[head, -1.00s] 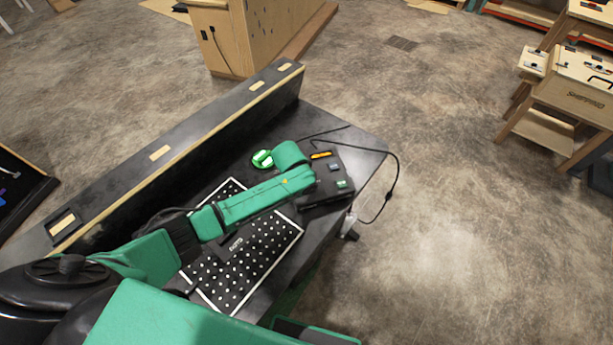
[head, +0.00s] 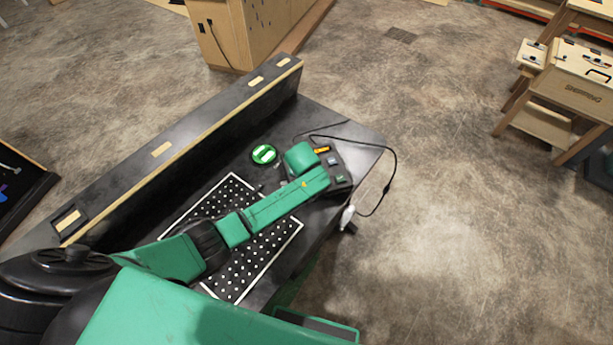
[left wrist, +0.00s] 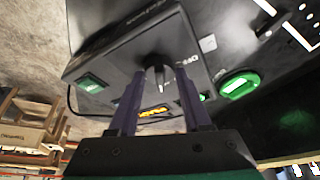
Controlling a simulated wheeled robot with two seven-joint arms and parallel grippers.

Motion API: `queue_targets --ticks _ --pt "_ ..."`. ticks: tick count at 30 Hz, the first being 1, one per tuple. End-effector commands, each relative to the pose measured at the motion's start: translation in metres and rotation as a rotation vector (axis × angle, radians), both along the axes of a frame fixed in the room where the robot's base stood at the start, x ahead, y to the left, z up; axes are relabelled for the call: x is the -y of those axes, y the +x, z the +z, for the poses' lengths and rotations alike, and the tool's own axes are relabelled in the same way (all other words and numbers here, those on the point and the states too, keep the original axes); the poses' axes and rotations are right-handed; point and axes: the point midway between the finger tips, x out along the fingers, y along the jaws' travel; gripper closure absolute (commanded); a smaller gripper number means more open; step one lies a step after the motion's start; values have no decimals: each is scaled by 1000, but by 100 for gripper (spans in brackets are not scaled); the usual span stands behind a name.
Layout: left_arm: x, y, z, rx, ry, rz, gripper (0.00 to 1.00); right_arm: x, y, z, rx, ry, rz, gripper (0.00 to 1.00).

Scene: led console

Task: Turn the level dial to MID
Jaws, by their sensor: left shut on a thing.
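The dark console box (head: 340,186) stands near the far right end of the black bench, partly behind my left arm. It shows large in the left wrist view (left wrist: 110,55). The dial (left wrist: 158,74) is a small dark knob on its face, between the two fingers of my left gripper (left wrist: 160,82), which is shut on it. The lettering beside the dial is too small to read, and its setting cannot be told. In the head view my arm hides the dial and the left fingertips. My right gripper is not in view.
An amber display (left wrist: 153,112) and a green one (left wrist: 90,83) light the console. A round green object (head: 264,154) lies left of it. A dotted board (head: 262,255) lies under my arm. A cable (head: 393,170) loops off the right edge. A raised ledge (head: 190,140) lines the back.

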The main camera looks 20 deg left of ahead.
Motion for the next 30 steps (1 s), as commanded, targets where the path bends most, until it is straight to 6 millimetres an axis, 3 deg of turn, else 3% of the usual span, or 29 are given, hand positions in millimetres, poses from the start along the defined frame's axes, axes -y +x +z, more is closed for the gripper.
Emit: queue_targets --ticks 4,5,7,20,23,30 --pt "0 1 1 3 0 -1 100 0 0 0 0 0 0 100" --pt "0 1 1 3 0 -1 48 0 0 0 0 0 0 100" --pt "0 1 1 2 0 -1 22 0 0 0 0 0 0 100" --pt "1 -2 7 2 -2 -3 22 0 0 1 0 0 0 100" --pt "1 -8 21 2 -2 -3 22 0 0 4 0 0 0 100" --pt "5 -33 82 5 -4 -3 22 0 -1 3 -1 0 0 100"
